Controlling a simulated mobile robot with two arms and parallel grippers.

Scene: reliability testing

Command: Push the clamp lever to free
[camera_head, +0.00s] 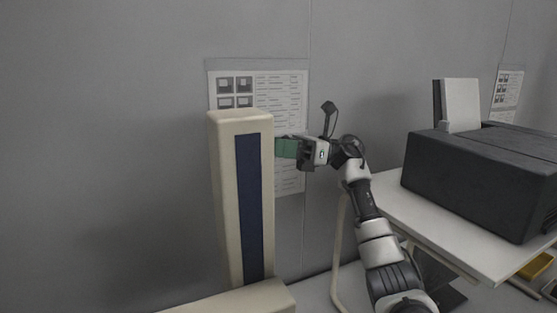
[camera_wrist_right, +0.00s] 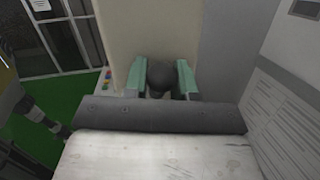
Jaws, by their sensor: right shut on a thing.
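A beige upright column (camera_head: 225,190) with a dark blue front panel stands left of centre in the head view. My right gripper (camera_head: 287,148) reaches its right side near the top, its green fingers pointing left. In the right wrist view, the two green fingers of my right gripper (camera_wrist_right: 160,80) close around a dark rounded knob (camera_wrist_right: 161,73) in front of a beige surface. The knob seems to be the end of the clamp lever; the rest of it is hidden behind the gripper. In the head view the column and fingers hide the knob. My left gripper is not in view.
A white table (camera_head: 400,205) with a large dark printer-like machine (camera_head: 480,175) stands at the right. A printed sheet (camera_head: 290,90) hangs on the grey wall behind the column. Small coloured buttons (camera_wrist_right: 107,78) show left of the fingers. The wall area at the left is clear.

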